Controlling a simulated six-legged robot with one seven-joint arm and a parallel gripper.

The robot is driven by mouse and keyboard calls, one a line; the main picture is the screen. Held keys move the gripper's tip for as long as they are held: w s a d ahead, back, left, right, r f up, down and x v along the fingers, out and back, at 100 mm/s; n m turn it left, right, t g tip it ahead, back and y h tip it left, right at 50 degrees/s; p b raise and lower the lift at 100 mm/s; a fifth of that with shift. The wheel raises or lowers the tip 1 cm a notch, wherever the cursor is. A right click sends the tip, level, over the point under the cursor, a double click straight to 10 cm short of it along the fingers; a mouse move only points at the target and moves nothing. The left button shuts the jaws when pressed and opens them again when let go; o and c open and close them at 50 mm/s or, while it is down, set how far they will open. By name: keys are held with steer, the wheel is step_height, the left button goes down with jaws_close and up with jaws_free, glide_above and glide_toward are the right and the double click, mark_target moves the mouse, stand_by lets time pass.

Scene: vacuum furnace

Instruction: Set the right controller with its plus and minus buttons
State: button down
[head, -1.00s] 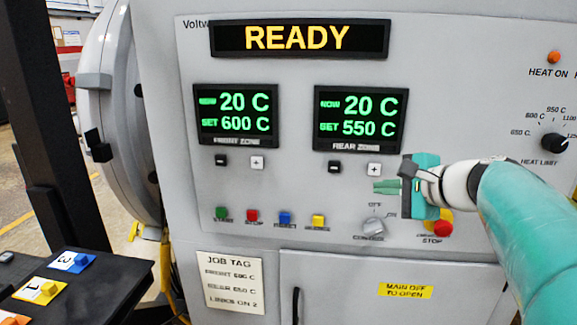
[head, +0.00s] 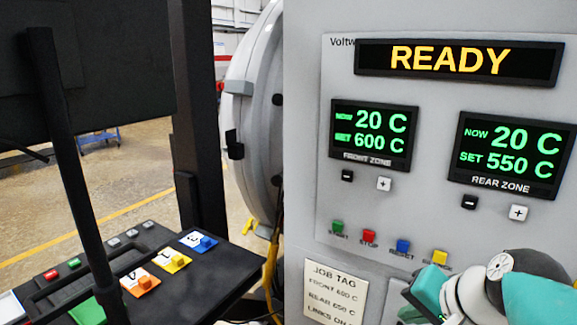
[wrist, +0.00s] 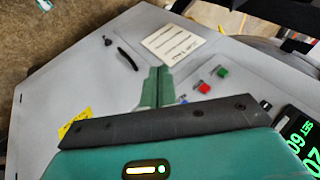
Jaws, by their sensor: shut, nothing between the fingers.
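The right controller, labelled REAR ZONE (head: 510,156), shows NOW 20 C and SET 550 C in green. Below it are its black minus button (head: 469,202) and its white plus button (head: 518,213). The left controller, FRONT ZONE (head: 373,135), reads NOW 20 C and SET 600 C. The job tag (head: 335,291) reads front 600 C and rear 650 C; its bottom line is partly cut off. My gripper (wrist: 157,87) is shut and empty. In the head view it is low, below the right controller's buttons and apart from them, with its fingertips not clearly visible.
The READY display (head: 460,61) is above the controllers. Green, red, blue and yellow buttons (head: 403,247) form a row below. A dark console (head: 215,262) with numbered tags and a black post (head: 190,130) stand to the left. The round furnace door (head: 256,120) is beside the panel.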

steer(key=s+a+f+n+g+h, duration=0.1)
steer(key=s+a+f+n+h, duration=0.1)
steer(key=s+a+f+n, duration=0.3)
steer(key=a+f+n, duration=0.1)
steer(key=n, duration=0.2)
steer(key=shift+s+g+h, duration=0.3)
stand_by(2.3)
